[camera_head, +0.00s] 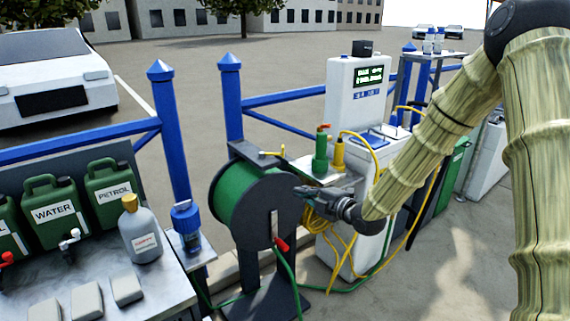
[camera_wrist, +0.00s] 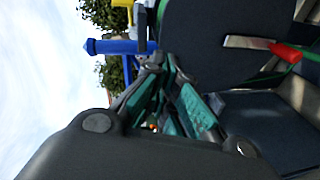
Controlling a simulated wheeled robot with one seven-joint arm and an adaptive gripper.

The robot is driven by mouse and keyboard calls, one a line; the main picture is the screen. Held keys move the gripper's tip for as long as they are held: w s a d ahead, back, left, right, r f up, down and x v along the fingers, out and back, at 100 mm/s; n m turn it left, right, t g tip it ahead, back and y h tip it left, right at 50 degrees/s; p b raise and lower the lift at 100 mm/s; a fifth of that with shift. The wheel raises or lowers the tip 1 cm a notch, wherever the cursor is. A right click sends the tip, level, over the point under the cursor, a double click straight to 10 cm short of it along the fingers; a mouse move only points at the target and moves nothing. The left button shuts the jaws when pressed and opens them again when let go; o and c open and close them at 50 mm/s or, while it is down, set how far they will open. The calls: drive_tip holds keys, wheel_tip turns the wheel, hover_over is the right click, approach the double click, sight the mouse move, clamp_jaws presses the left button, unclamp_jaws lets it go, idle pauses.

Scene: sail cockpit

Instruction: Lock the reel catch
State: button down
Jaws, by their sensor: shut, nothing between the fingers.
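A hose reel with a green drum (camera_head: 238,212) and a dark round side plate (camera_head: 264,222) stands in the middle of the head view. A small yellow lever (camera_head: 272,153) sits on top of its frame. A red-gripped handle (camera_head: 281,243) is on the side plate; its red grip also shows in the wrist view (camera_wrist: 286,52). I cannot tell for sure which part is the catch. My gripper (camera_head: 300,190) is shut and empty beside the side plate's upper right, below the yellow lever. In the wrist view my fingertips (camera_wrist: 163,62) are close to the dark plate (camera_wrist: 215,40); contact is unclear.
A white dispenser (camera_head: 352,105) with yellow hoses stands right of the reel. Green and yellow fittings (camera_head: 320,152) are on a shelf behind my gripper. Blue posts (camera_head: 230,95) rise behind. A bench with green cans (camera_head: 55,210) is at left. Green hose lies on the ground.

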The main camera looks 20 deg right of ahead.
wheel_tip(320, 180, up, 6)
drive_tip(key=w+d+n+t+y, duration=0.1)
drive_tip(key=w+n, duration=0.1)
drive_tip(key=n, duration=0.1)
drive_tip(key=w+d+x, duration=0.1)
drive_tip(key=d+x, duration=0.1)
drive_tip(key=x, duration=1)
drive_tip(key=shift+w+d+r+p, duration=0.15)
drive_tip(key=shift+w+d+p, duration=0.1)
drive_tip(key=shift+p, duration=0.05)
